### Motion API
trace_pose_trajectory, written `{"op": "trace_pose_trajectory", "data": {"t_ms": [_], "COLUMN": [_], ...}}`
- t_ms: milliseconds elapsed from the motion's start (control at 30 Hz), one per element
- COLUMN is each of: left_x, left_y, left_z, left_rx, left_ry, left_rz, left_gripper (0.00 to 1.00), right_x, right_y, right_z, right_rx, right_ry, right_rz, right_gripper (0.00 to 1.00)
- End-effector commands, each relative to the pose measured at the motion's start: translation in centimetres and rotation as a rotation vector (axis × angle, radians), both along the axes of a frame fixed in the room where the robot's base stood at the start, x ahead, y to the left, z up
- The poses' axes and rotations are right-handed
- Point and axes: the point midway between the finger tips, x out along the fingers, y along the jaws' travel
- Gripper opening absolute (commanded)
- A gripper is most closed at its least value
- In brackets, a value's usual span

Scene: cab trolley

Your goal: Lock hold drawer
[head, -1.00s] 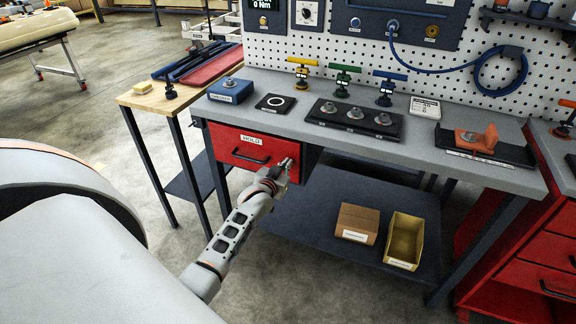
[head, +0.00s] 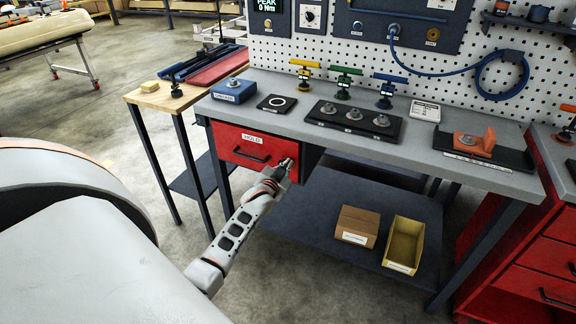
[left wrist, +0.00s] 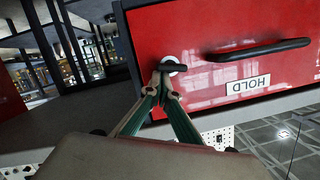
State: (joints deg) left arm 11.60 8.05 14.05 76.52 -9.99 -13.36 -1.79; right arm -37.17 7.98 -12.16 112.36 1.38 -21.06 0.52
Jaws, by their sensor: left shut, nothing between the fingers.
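The red hold drawer (head: 236,140) is under the left end of the workbench, its front flush with the frame as far as I can tell. It bears a HOLD label and a black bar handle (head: 250,156). In the left wrist view the drawer front (left wrist: 200,27) fills the upper right. A round silver lock with a dark key or tab (left wrist: 172,66) is beside the handle. My left gripper (left wrist: 161,84) is shut and empty, its fingertips right at the lock; I cannot tell whether they touch it. In the head view the left gripper (head: 285,166) hides the lock. My right gripper is not in view.
The grey workbench top (head: 270,122) carries a blue box, a dark fixture and colored tools. A lower shelf (head: 325,210) holds a cardboard box (head: 357,226) and a yellow bin (head: 404,243). A wooden side table (head: 160,98) stands left. A red cabinet (head: 525,235) stands right.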

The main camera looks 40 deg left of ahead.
Motion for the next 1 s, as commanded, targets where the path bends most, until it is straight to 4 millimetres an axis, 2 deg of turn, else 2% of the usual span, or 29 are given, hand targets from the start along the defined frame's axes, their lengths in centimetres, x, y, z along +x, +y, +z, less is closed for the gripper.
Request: {"op": "trace_pose_trajectory", "data": {"t_ms": [667,1000], "left_x": [0.0,-0.1], "left_y": [0.1,0.1], "left_z": [-2.1,-3.2], "left_rx": [0.433,0.709], "left_ry": [0.113,0.183], "left_rz": [0.000,-0.002], "left_gripper": [0.00,0.00], "right_x": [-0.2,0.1], "right_y": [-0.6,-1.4], "right_z": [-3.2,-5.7], "right_rx": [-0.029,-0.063], "right_ry": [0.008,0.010], "right_rz": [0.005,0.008], "right_gripper": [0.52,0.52]}}
